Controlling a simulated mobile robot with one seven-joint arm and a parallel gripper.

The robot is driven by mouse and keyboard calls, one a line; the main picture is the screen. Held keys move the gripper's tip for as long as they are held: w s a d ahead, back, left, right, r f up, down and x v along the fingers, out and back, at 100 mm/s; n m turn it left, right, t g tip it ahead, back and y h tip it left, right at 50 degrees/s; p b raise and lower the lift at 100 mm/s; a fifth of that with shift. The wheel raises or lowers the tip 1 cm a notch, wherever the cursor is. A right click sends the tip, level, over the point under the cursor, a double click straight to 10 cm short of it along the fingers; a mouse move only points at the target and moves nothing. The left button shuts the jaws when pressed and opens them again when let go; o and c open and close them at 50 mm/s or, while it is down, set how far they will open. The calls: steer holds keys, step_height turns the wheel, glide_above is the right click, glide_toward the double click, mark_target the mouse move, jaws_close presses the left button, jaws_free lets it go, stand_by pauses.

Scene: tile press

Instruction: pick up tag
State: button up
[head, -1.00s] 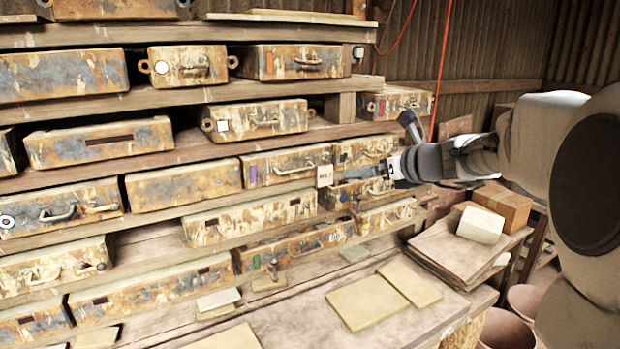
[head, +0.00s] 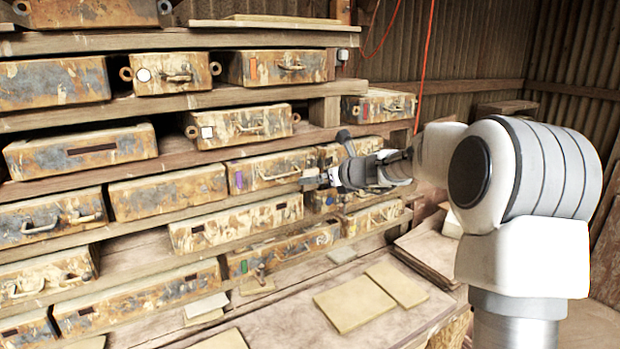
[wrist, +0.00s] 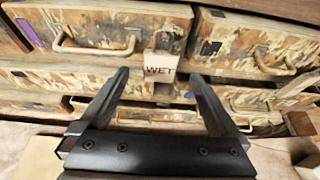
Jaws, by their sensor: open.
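The tag is a small pale plate reading "WET" (wrist: 160,64). In the wrist view it stands upright against the drawer fronts, at the gap between two handled drawers. My gripper (wrist: 158,76) is open, with one finger on each side of the tag's lower part in the picture. I cannot tell whether the fingers reach it in depth, and nothing is clamped. In the head view my gripper (head: 309,181) is at the shelf front, beside a drawer with a purple mark (head: 270,171). The tag is not clearly visible there, seemingly covered by the gripper.
Weathered tile-press drawers fill the shelves, several with protruding handles, such as the left one in the wrist view (wrist: 95,45). Below is a bench (head: 290,310) with flat tan slabs (head: 355,303). A red cord (head: 425,65) hangs behind my arm.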

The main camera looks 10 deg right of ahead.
mark_target(310, 174)
steer(key=x, duration=0.3)
steer(key=c, duration=1.4)
steer(key=shift+r+p, duration=0.15)
steer(key=shift+p, duration=0.15)
steer(key=shift+c, duration=0.2)
